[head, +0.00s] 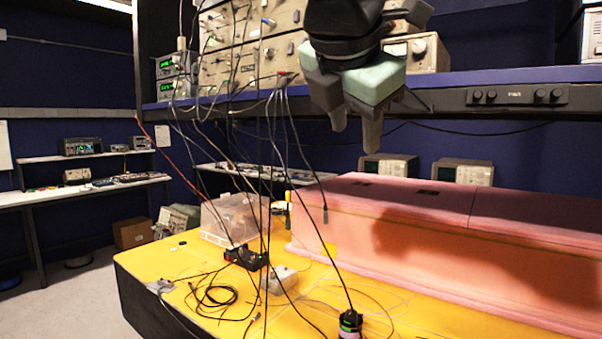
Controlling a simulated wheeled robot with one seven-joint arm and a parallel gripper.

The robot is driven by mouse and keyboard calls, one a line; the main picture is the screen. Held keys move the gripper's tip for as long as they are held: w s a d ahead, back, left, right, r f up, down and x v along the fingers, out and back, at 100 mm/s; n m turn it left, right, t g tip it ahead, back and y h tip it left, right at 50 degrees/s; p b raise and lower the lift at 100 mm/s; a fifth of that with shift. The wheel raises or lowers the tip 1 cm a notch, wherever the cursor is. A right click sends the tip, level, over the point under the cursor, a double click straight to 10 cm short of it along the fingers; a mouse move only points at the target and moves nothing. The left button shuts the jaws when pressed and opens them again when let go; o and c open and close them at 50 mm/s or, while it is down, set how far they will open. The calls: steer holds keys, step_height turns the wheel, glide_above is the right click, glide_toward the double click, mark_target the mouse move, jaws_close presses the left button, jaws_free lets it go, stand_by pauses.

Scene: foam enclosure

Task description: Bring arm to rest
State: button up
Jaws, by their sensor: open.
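My gripper (356,128) hangs from the top of the head view, right of the middle, with its fingers pointing down. It is open, and nothing shows between its fingers. It is in the air in front of the shelf edge, above the yellow table (190,265) and the pink foam enclosure (450,215). The rest of my arm is mostly cut off by the top of the picture.
Several cables hang from the electronics shelf (440,78) left of my gripper. A clear plastic box (233,218), a black device (245,257), a grey box (279,279) and a dark cylindrical object (350,324) stand on the table. Floor shows at left.

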steer(key=s+d+f+m+g+y, duration=0.1)
steer(key=s+f+m+g, duration=0.15)
steer(key=f, duration=0.65)
steer(key=s+f+m+g+y, duration=0.1)
steer(key=s+f+m+g, duration=0.2)
steer(key=f, duration=0.7)
steer(key=s+d+f+m+g, duration=0.1)
steer(key=s+d+f+m, duration=0.2)
steer(key=s+f+m, duration=0.2)
steer(key=s+d+f+m+g+y+b, duration=0.1)
steer(key=s+d+f+m+g, duration=0.1)
steer(key=s+f+m, duration=0.4)
steer(key=s+d+f, duration=0.1)
steer(key=s+f, duration=0.2)
steer(key=f, duration=0.3)
steer(key=shift+s+d, duration=0.15)
steer(key=shift+s, duration=0.1)
steer(key=shift+r, duration=0.1)
